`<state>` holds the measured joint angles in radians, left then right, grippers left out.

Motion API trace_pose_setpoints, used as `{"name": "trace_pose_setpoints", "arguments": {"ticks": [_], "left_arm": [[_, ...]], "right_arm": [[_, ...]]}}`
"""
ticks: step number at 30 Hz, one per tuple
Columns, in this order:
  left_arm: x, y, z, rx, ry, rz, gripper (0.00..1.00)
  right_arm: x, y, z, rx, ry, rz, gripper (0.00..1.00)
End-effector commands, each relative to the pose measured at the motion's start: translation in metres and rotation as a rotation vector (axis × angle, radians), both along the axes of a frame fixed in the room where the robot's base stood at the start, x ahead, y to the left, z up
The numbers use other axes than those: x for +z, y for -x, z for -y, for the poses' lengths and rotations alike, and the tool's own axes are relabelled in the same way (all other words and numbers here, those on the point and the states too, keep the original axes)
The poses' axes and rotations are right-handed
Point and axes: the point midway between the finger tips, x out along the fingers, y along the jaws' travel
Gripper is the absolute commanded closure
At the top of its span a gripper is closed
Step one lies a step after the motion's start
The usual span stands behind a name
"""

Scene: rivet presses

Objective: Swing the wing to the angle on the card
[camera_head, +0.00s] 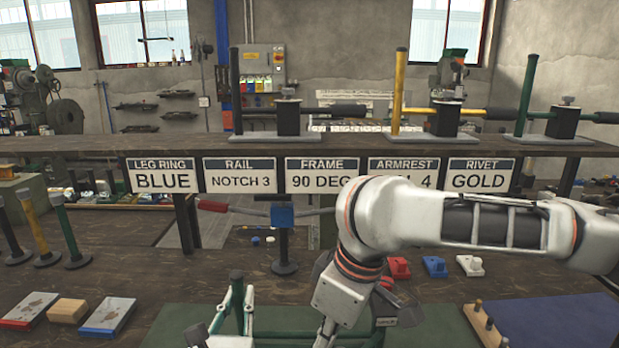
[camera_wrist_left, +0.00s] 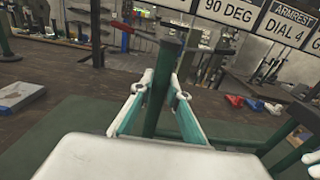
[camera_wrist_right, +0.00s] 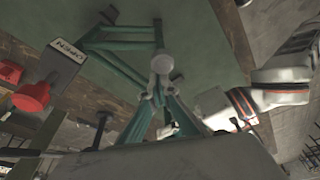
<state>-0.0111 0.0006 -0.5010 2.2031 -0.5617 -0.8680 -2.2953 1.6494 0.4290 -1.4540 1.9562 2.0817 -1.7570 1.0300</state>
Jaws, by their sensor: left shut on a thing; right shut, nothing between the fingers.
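The FRAME card (camera_head: 321,178) reads 90 DEG and hangs from the shelf edge; it shows in the left wrist view too (camera_wrist_left: 228,12). Green frame tubes (camera_head: 300,335) lie low over the green mat (camera_head: 180,318). An upright dark green post (camera_head: 236,281) stands at the frame's left. My left gripper (camera_head: 235,312) is shut on this post, its fingers on either side in the left wrist view (camera_wrist_left: 162,88). My right gripper (camera_wrist_right: 160,92) is shut and empty, close to a pale round tube end (camera_wrist_right: 163,63); my right arm hides it in the head view. The wing's angle is unclear.
Other cards hang beside it, the ARMREST card (camera_head: 403,170) partly covered by my right arm. Red (camera_head: 398,268), blue (camera_head: 435,266) and white blocks stand behind the mat. A peg rack (camera_head: 485,330) stands at right. Coloured posts (camera_head: 70,235) and flat blocks (camera_head: 68,311) are at left.

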Motion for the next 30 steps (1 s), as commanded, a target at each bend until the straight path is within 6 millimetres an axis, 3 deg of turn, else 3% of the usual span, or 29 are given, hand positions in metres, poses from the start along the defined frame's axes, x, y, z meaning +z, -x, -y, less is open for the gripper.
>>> {"name": "trace_pose_setpoints", "arguments": {"ticks": [30], "left_arm": [[0.002,0.000,0.000,-0.001,0.004,0.004,1.00]], "right_arm": [[0.000,0.017,0.012,0.000,0.000,0.000,1.00]]}}
